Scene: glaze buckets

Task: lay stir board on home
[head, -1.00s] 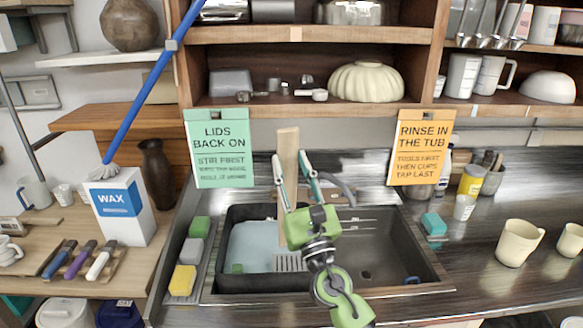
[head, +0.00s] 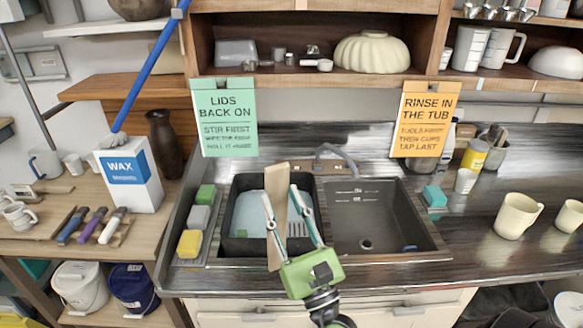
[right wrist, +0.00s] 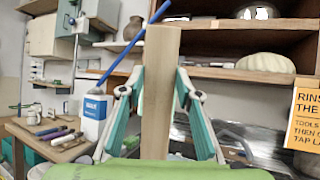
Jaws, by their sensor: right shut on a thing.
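The stir board (head: 277,180) is a long, flat strip of pale wood. My right gripper (head: 280,193) is shut on it, with one teal finger on each side, and holds it upright. In the head view the board overlaps the left basin and the front edge of the sink. In the right wrist view the board (right wrist: 160,110) stands between the fingers and rises past their tips. I cannot tell which spot is its home. My left gripper is in neither current view.
The sink has a left basin with a pale blue tub (head: 248,212) and an empty right basin (head: 375,215). Sponges (head: 190,243) line its left side. A white WAX box (head: 130,175) and brushes (head: 93,225) are on the wooden side table. Cream cups (head: 517,215) stand right.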

